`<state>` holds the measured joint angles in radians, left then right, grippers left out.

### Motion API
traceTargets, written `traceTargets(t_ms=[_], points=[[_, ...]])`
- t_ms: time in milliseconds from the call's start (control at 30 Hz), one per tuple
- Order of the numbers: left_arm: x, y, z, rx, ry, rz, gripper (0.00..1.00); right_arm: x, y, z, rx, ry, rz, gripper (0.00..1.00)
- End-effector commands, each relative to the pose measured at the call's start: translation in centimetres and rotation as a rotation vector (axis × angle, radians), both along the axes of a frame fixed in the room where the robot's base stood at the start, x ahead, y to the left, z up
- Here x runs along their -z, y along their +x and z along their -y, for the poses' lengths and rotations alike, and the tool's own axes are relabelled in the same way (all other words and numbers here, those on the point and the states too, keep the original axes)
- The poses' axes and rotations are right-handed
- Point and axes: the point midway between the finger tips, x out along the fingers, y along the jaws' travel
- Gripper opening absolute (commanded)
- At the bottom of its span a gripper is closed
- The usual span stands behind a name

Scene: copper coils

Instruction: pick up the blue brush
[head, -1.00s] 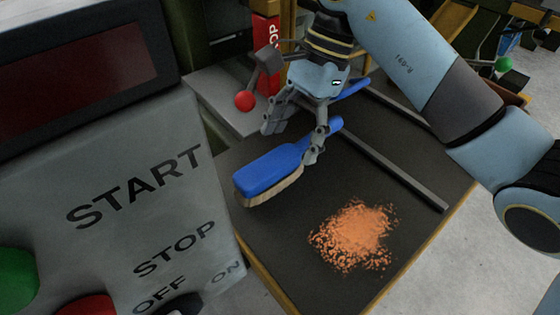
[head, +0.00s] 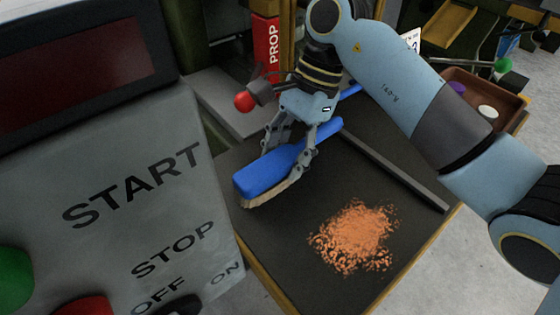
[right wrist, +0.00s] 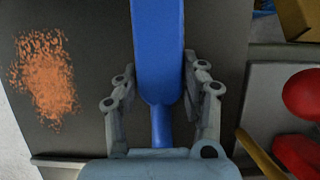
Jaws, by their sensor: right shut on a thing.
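The blue brush (head: 268,172) with pale bristles lies on the dark table top (head: 285,240) in the head view. Its handle end points up and to the right. My right gripper (head: 285,152) reaches down over the brush and is shut on it, one finger on each side, near where the handle meets the head. In the right wrist view the brush (right wrist: 158,50) runs between the two fingers of my gripper (right wrist: 162,95). The brush seems to rest on the table; the head view does not show a clear gap. My left gripper is not in view.
A pile of copper-coloured bits (head: 353,237) lies on the table, right of the brush. A dark rail (head: 400,172) crosses behind it. A red ball knob (head: 244,102) is close to my right gripper. A grey START/STOP panel (head: 120,190) fills the left.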

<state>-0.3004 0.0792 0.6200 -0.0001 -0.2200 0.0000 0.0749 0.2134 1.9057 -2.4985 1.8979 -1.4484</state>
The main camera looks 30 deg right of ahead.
Motion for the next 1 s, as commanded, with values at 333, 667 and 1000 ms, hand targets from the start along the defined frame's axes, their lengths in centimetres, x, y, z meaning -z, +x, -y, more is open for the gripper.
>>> traceTargets(t_ms=[333,667,1000], points=[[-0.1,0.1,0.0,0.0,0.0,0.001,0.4,-0.6,0.1,0.0,0.001,0.0,0.002,0.07],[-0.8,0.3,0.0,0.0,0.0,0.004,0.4,-5.1,-1.5,0.6,-0.001,-0.006,0.001,0.07],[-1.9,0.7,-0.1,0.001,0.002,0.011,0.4,-9.6,-8.9,2.8,-0.004,-0.008,-0.001,0.07]])
